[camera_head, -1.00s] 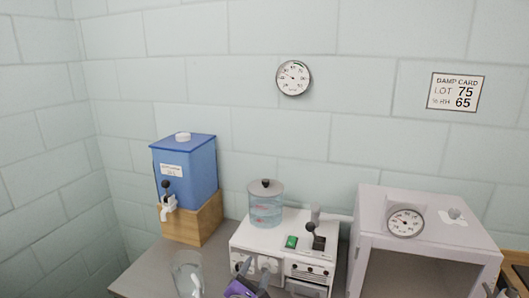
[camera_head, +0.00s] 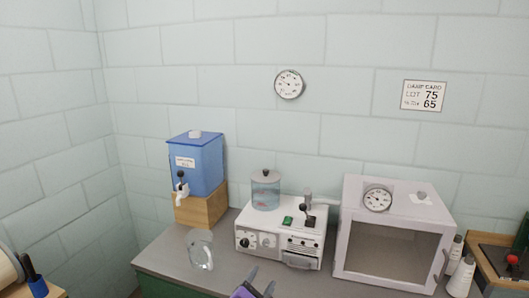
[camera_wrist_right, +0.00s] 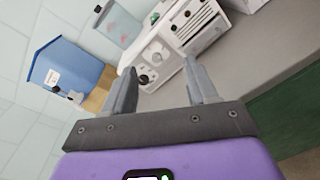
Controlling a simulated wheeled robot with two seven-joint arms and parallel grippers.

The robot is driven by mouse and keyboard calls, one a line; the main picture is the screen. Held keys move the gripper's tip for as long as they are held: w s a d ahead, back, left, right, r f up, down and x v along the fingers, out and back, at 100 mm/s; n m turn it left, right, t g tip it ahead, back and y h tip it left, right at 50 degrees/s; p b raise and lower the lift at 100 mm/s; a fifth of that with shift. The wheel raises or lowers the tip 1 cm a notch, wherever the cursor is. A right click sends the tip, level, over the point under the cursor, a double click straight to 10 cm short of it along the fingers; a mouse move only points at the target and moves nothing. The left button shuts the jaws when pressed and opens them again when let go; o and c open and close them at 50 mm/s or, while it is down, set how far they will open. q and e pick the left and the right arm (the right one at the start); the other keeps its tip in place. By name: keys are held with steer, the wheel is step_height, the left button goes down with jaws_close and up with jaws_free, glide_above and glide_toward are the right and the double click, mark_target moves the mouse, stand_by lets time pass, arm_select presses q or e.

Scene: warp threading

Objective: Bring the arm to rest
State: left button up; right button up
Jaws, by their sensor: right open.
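My right gripper (camera_head: 258,280) shows at the bottom middle of the head view, in front of the counter's white machine. In the right wrist view its two grey fingers (camera_wrist_right: 162,88) stand apart with nothing between them, so it is open and empty. Its purple body fills the bottom of that view. The fingers point toward the white machine (camera_wrist_right: 160,60) and the counter edge. My left gripper is not in view.
A grey counter (camera_head: 165,262) carries a glass jug (camera_head: 200,252), a blue tank (camera_head: 203,165) on a wooden block, the white machine (camera_head: 262,240) with a clear canister (camera_head: 265,192), and a pale cabinet (camera_head: 350,225).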

steer(key=s+d+f+m+g, duration=0.2)
steer(key=s+d+f+g, duration=0.15)
steer(key=f, duration=0.55)
steer(key=s+d+f+m+g+b, duration=0.1)
steer(key=s+d+f+m+g, duration=0.15)
steer(key=d+f+g, duration=0.4)
steer(key=s+d+f+m+g, duration=0.15)
steer(key=s+f, duration=0.25)
steer(key=f, duration=0.6)
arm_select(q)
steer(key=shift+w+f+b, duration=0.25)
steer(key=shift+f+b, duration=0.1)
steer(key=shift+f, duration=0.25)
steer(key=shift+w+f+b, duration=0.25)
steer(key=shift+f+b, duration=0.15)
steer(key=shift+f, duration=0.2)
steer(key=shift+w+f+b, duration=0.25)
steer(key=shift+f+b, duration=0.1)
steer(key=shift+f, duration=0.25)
arm_select(e)
steer(key=s+f+m+g+y, duration=0.2)
steer(key=s+f+m+y, duration=0.3)
steer(key=s+m, duration=0.5)
steer(key=s+f+m+g+y, duration=0.2)
steer(key=s+f+m+y, duration=0.3)
steer(key=s+f+m, duration=0.3)
steer(key=shift+s+a+f+m, duration=0.2)
steer(key=shift+s+a+m, duration=0.15)
steer(key=shift+s+m, duration=1.25)
steer(key=shift+w, duration=0.2)
